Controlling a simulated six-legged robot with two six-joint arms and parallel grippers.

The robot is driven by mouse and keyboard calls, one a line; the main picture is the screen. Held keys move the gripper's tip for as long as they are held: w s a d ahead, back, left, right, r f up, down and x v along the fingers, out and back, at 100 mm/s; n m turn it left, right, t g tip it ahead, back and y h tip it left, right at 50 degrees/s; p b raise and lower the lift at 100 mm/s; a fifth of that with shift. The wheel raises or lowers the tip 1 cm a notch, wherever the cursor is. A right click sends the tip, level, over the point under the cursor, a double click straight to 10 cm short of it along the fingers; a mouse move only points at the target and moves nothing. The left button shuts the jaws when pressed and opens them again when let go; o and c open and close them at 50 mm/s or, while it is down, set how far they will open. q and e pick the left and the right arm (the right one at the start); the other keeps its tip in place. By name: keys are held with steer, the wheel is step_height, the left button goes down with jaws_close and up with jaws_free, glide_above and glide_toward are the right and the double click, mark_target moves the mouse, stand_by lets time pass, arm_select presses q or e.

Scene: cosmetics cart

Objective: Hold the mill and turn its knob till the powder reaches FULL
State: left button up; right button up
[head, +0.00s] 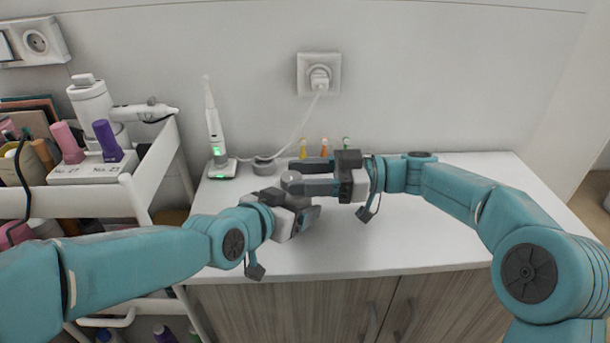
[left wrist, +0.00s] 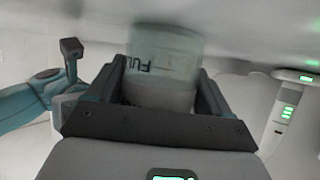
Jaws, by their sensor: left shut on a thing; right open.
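The mill (left wrist: 165,68) is a translucent, pale green cylinder marked FULL in the left wrist view. Its lower part looks pale grey; I cannot tell exactly where the powder level lies. My left gripper (left wrist: 160,88) is shut around the mill's body, with one dark finger on each side. In the head view, this gripper hides most of the mill. A round grey knob (head: 291,179) shows there, just above my left gripper. My right gripper (head: 297,175) is open, its two fingers reaching left at the knob. I cannot tell whether they touch it.
An electric toothbrush (head: 214,135) stands on its charger at the back left, beside a grey disc (head: 264,166). Small coloured bottles (head: 324,148) stand behind my right gripper. A white cart (head: 160,165) is at the left. The counter's right side (head: 480,235) is clear.

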steer(key=shift+c, duration=0.3)
steer(key=c, duration=0.7)
steer(key=shift+w+n+g, duration=0.2)
steer(key=shift+n+g, duration=0.3)
steer(key=shift+g, duration=0.3)
steer(key=shift+w+n+g, duration=0.15)
steer(key=shift+n+g, duration=0.35)
steer(key=shift+g, duration=0.3)
steer(key=shift+n+g+h, duration=0.3)
steer(key=shift+n+g, duration=0.2)
steer(key=shift+g, duration=0.2)
steer(key=o, duration=0.8)
steer(key=shift+c, duration=0.2)
